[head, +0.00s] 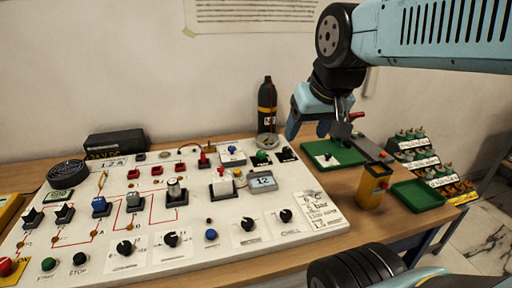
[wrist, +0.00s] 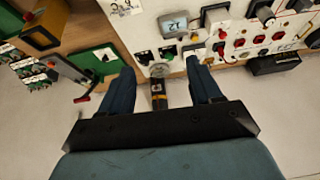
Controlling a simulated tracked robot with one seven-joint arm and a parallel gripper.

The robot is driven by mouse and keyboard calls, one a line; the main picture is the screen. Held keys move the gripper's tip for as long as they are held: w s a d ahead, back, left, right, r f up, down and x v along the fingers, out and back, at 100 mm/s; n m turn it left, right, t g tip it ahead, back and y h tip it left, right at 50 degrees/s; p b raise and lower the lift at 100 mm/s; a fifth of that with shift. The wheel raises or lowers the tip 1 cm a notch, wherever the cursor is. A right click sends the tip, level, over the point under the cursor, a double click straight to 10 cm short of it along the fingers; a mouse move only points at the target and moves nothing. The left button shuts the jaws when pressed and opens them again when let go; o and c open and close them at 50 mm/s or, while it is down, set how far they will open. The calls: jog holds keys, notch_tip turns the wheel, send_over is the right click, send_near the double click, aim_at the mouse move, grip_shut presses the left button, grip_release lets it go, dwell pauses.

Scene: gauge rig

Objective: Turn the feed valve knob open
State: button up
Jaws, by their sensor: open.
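The white gauge panel (head: 60,270) lies on the wooden bench and carries several knobs, switches and buttons. Black pointer knobs stand along its front, including ones at the left (head: 124,248), middle (head: 171,239) and right (head: 286,215). A green knob (head: 261,156) sits at its back right corner. The labels are too small to tell which knob is the feed valve. My gripper (head: 322,130) is open and empty, raised beyond the panel's back right corner, apart from every knob. In the wrist view its fingers (wrist: 160,75) point toward the bench, with the panel (wrist: 145,25) beyond them.
A dark bottle with an orange band (head: 267,106) stands behind the panel, near my gripper. Green trays (head: 418,195), a yellow-and-black box (head: 373,187) and a rack of small parts (head: 425,158) are to the right. A black box (head: 115,143) stands at the back left.

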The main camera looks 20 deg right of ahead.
jog(key=w+m+g, duration=0.1)
jog(key=w+m, duration=0.2)
jog(key=w, duration=0.5)
jog(key=m+g, duration=0.4)
jog(key=m, duration=0.5)
send_over(261, 152)
notch_tip(261, 152, down, 11)
notch_tip(261, 152, down, 13)
jog(key=shift+f, duration=0.1)
jog(key=shift+c, duration=0.2)
jog(key=c, duration=0.9)
jog(key=shift+d, duration=0.25)
jog(key=shift+c, duration=0.5)
jog(key=shift+a, duration=0.15)
